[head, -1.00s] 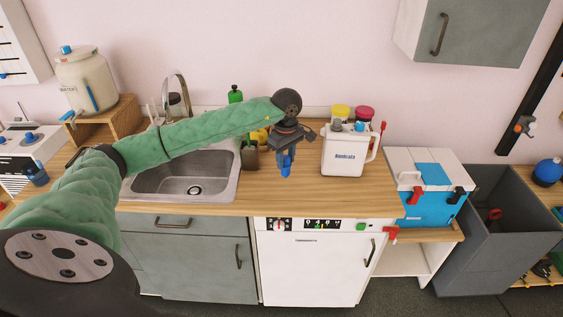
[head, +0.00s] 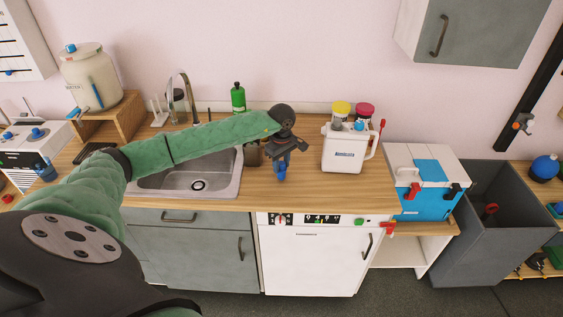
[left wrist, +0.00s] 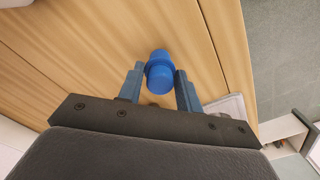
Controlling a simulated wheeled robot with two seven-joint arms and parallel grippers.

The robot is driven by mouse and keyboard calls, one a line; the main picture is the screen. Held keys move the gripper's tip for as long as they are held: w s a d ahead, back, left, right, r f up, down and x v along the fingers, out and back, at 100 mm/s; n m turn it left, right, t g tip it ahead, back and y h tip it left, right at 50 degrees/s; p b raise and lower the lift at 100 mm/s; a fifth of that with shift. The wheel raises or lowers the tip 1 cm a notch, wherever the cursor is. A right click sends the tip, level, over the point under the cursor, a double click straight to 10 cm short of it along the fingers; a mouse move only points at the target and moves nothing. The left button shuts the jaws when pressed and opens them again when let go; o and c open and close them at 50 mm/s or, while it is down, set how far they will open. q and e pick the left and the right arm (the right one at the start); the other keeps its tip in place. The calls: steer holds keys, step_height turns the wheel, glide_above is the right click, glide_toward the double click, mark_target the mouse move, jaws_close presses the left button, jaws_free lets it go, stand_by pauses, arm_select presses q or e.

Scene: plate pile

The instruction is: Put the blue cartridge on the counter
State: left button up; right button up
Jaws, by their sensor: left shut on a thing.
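The blue cartridge (head: 282,173) is held below my left gripper (head: 281,165) in the head view. In the left wrist view the cartridge (left wrist: 159,74) is a blue cylinder between the two fingers of the left gripper (left wrist: 160,82), which is shut on it. The wooden counter (head: 320,190) lies under the gripper, between the sink and the white jug. I cannot tell whether the cartridge touches the counter or hangs just above it. My right gripper is in neither view.
The sink (head: 150,181) is left of the gripper. A white jug (head: 344,150) stands to the right, with yellow and red lidded jars behind it. A green bottle (head: 238,98) stands at the back. The counter's front right is clear.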

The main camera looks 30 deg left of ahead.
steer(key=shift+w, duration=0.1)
arm_select(q)
steer(key=shift+f, duration=0.1)
steer(key=o, duration=1)
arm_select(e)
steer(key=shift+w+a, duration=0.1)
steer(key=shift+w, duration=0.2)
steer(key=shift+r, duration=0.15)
